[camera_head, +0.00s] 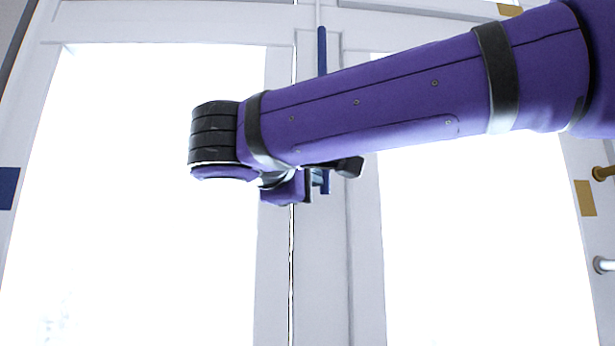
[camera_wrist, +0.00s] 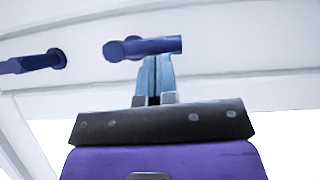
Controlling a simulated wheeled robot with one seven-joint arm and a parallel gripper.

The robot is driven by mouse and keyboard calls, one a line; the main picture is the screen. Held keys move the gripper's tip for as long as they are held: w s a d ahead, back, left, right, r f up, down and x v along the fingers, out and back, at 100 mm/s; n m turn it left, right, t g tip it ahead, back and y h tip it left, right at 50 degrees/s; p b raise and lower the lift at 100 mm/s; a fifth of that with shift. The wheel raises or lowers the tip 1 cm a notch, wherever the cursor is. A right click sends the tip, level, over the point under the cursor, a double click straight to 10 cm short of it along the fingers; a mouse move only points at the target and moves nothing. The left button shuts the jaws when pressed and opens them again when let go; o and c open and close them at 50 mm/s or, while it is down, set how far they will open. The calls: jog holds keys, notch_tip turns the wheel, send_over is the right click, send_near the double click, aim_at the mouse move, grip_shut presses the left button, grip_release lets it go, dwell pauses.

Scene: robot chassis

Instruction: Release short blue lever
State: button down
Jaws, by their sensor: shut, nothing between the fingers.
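The short blue lever (camera_wrist: 145,47) lies across the upper middle of the wrist view, on the pale door frame. My gripper (camera_wrist: 158,62) points up at it from below, with the light blue fingers together and empty. The fingertips meet or overlap the lever's lower edge in the picture; I cannot tell whether they touch it. In the head view my purple arm crosses the upper middle and its end covers part of the door's centre. A blue piece (camera_head: 326,183) shows there beside my wrist, too covered to name surely.
A second blue bar (camera_wrist: 30,63) sticks out at the left of the wrist view. An upright blue bar (camera_head: 322,48) shows above my arm in the head view. Pale double doors (camera_head: 335,270) with bright glass panes stand ahead. Knobs (camera_head: 603,265) line the right edge.

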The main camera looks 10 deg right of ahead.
jog(key=shift+d+f+n+t, duration=0.15)
jog(key=shift+d+n+t, duration=0.2)
jog(key=shift+n+t, duration=0.2)
jog(key=n, duration=0.1)
jog(key=d+n+t, duration=0.1)
jog(key=n, duration=0.2)
jog(key=shift+d+f+t+h, duration=0.25)
jog(key=shift+d+t+h, duration=0.05)
jog(key=shift+d+t, duration=0.05)
jog(key=shift+s+d+r+n+t+y, duration=0.1)
jog(key=shift+d+r+n+t+y, duration=0.2)
jog(key=shift+d+n+t+y, duration=1.1)
jog(key=shift+d+r+n+t+y, duration=0.1)
jog(key=shift+r+n+t+y, duration=0.35)
jog(key=shift+n, duration=2.05)
jog(key=shift+s+d+r+n+t+y, duration=0.15)
jog(key=shift+d+n+t+y, duration=0.75)
jog(key=shift+n, duration=1.05)
jog(key=shift+w+r, duration=0.1)
jog(key=shift+r, duration=0.15)
jog(key=s+f, duration=0.9)
jog(key=shift+a+f, duration=0.15)
jog(key=shift+f, duration=0.15)
